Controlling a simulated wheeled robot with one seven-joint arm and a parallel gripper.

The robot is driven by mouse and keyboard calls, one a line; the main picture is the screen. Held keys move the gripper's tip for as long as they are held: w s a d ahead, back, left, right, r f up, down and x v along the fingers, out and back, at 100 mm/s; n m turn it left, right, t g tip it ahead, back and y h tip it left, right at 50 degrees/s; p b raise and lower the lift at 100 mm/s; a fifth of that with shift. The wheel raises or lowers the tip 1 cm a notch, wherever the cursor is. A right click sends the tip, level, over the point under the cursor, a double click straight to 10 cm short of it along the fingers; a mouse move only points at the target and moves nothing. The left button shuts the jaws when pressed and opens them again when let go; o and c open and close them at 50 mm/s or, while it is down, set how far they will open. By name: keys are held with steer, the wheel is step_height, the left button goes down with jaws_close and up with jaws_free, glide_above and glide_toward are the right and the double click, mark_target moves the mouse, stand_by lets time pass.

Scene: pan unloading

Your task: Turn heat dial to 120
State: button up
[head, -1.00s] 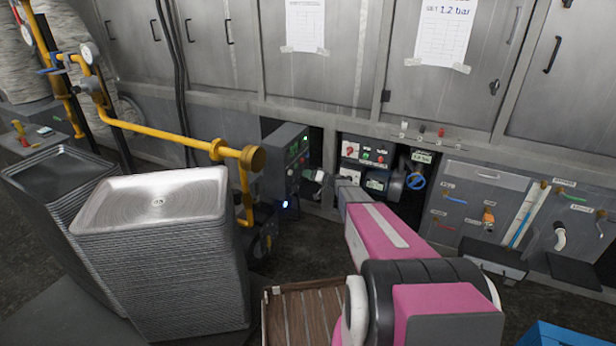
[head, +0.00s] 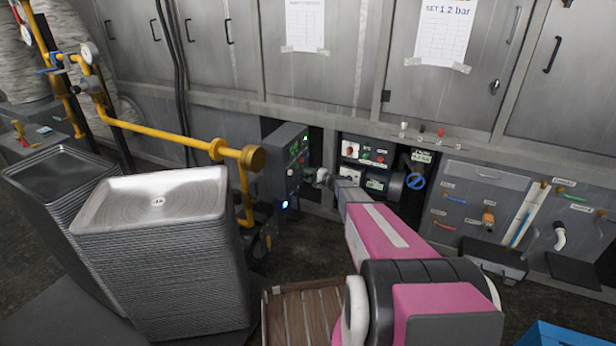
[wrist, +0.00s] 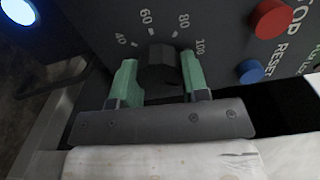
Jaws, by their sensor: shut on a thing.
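The black heat dial (wrist: 160,58) is on a dark control panel, with white marks 40, 60, 80 and 100 around it in the wrist view. My gripper (wrist: 159,72) has its two green fingers on either side of the dial and is shut on it. The dial's pointer cannot be made out, and no 120 mark shows; the lower part of the scale is hidden by my gripper. In the head view, my gripper (head: 315,177) reaches the right side of the dark control box (head: 284,160); the dial is too small to make out there.
A red button (wrist: 271,18) and a blue reset button (wrist: 250,71) sit right of the dial. A glowing white light (wrist: 20,11) is at upper left. In the head view, a tall tray stack (head: 165,260) and a yellow pipe (head: 165,135) stand left of the box.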

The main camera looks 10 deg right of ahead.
steer(key=shift+m, duration=0.6)
steer(key=o, duration=0.9)
steer(key=shift+d, duration=0.1)
steer(key=v, duration=1)
steer(key=shift+s+d, duration=0.25)
steer(key=shift+d, duration=0.05)
